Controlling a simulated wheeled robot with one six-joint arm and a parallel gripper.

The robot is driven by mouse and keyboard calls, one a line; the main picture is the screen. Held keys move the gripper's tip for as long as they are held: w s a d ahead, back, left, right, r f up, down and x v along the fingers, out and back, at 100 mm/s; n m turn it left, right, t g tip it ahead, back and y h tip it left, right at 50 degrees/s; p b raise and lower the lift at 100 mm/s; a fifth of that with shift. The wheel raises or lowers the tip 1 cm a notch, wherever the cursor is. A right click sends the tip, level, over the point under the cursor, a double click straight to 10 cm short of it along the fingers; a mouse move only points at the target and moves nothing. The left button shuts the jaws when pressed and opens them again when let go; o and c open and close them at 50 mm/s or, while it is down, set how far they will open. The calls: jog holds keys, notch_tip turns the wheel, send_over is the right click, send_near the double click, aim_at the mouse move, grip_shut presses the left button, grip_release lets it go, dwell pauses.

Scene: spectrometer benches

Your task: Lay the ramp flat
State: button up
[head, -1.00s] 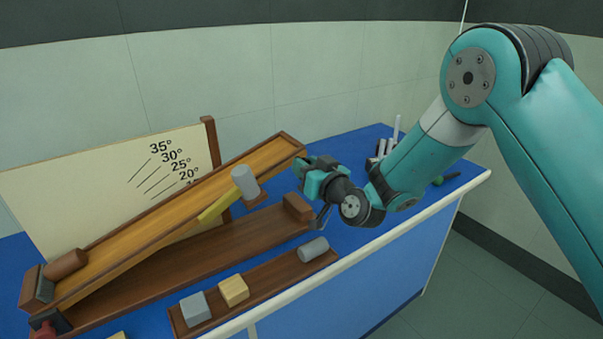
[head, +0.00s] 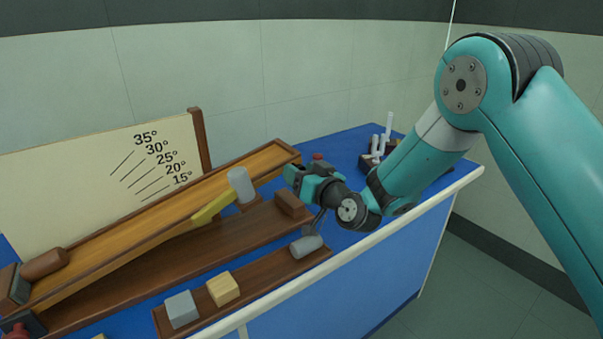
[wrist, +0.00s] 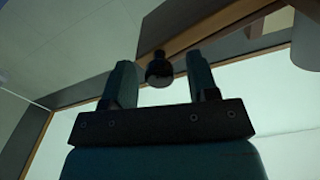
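The wooden ramp (head: 165,217) slopes up from lower left to upper right in the head view. My gripper (head: 290,176) is just right of and below the raised end. In the wrist view my open fingers (wrist: 160,82) stand on either side of a dark round knob (wrist: 160,68), with gaps at both sides. Contact with the ramp cannot be told.
A brown base board (head: 150,275) lies under the ramp, with an end block (head: 290,204). A roller (head: 44,263) rests at the ramp's low end.

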jog(key=b+v, duration=1.3)
jog(key=v, duration=0.4)
jog(key=shift+s+d, duration=0.15)
